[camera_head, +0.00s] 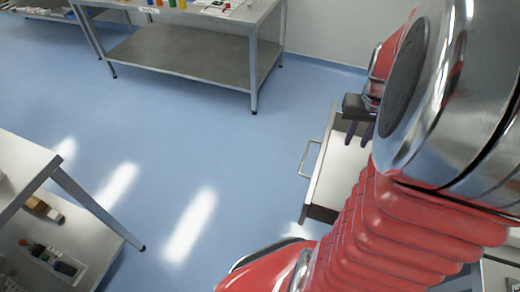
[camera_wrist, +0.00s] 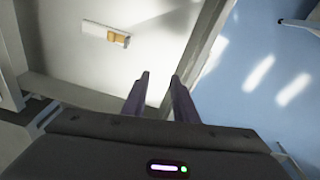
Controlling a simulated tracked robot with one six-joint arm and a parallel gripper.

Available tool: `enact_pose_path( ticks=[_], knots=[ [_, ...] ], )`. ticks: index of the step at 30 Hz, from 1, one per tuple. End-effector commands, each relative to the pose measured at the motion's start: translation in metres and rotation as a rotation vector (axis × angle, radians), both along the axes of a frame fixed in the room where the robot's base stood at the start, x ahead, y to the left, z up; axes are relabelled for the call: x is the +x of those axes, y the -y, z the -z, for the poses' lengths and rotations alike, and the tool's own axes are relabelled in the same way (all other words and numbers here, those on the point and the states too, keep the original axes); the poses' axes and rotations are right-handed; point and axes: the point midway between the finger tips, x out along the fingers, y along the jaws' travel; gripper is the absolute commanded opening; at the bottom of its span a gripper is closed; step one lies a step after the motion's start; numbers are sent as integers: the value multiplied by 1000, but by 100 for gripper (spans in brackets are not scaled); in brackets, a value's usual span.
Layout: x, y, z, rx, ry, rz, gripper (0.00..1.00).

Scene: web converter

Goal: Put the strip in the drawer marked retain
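An open drawer (camera_head: 338,180) with a bar handle (camera_head: 309,158) stands out at the right in the head view. Its pale floor (camera_wrist: 90,70) fills the left half of the wrist view. A small white strip-like piece with orange-tan patches (camera_wrist: 106,36) lies flat on that floor, apart from my fingers. My gripper (camera_wrist: 160,76) is open, with two dark fingers spread and nothing between them. In the head view my gripper (camera_head: 361,133) is over the drawer, partly hidden by my arm. No drawer marking is readable.
A steel table with a lower shelf (camera_head: 190,55) stands at the back. Another bench (camera_head: 22,170), with items on its lower shelf (camera_head: 75,245), is at the left. The blue floor (camera_head: 200,130) between them is clear. The drawer's front wall (camera_wrist: 206,45) runs close beside my right finger.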

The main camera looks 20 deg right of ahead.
Motion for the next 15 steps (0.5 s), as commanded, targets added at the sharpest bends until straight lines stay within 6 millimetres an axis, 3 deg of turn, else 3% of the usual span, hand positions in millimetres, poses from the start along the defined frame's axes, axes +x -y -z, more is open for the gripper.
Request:
enact_pose_path(
  ticks=[6,15],
  knots=[
    [26,-70,-36,-50,67,-135,26],
    [34,-162,-73,-93,171,-310,26]
  ],
)
